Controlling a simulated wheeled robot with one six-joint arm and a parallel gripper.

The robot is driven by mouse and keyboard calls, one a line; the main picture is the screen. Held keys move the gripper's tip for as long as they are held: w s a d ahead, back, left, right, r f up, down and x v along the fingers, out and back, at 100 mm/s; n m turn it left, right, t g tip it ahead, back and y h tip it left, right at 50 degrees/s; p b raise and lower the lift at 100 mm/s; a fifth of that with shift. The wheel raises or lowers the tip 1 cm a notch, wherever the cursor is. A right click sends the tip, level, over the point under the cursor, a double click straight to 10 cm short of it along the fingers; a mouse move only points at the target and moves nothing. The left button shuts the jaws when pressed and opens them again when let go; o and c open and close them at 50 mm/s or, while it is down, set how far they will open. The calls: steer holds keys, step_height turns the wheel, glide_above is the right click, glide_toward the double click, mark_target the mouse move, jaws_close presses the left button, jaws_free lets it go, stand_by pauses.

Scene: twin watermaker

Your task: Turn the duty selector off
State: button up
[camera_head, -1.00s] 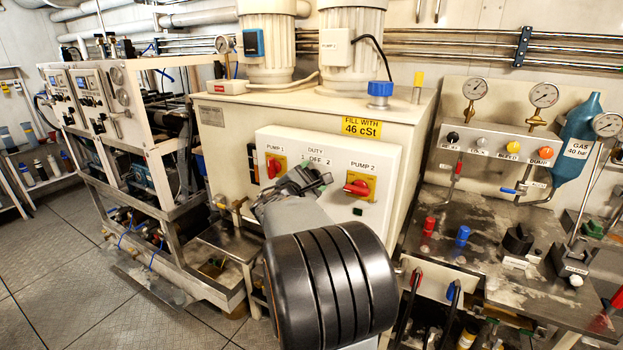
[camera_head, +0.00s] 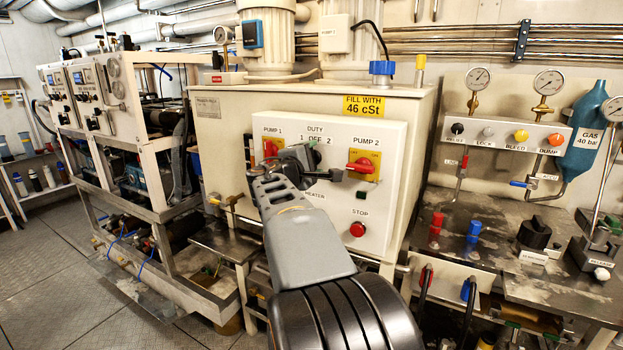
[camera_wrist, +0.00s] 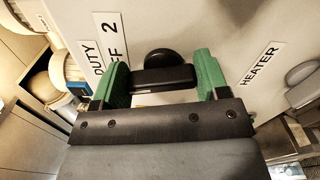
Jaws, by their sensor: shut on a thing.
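The duty selector sits under the DUTY label, with its 1, OFF and 2 marks, on the white pump panel (camera_head: 268,203). My gripper (camera_head: 312,165) is at it and hides most of it in the head view. In the wrist view the selector's black bar handle (camera_wrist: 163,77) lies between the green fingers of my gripper (camera_wrist: 163,83), which are shut on it at its two ends. A round black part shows just behind the bar. The OFF 2 lettering is to the left and partly covered. I cannot tell which mark the handle points to.
A red PUMP 2 switch (camera_head: 360,167) is close right of my gripper, and a red PUMP 1 switch (camera_head: 270,148) is to its left. A red STOP button (camera_head: 357,229) is below. A bench (camera_head: 480,262) with valves and gauges stands at right.

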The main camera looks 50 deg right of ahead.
steer(key=shift+f+m+b, duration=0.15)
steer(key=shift+m+b, duration=1.05)
steer(key=shift+b, duration=0.4)
steer(key=o, duration=0.9)
steer(key=shift+o, duration=0.2)
steer(key=shift+a, duration=0.15)
steer(key=v, duration=1.3)
steer(key=shift+a+b, duration=0.3)
steer(key=shift+b, duration=0.05)
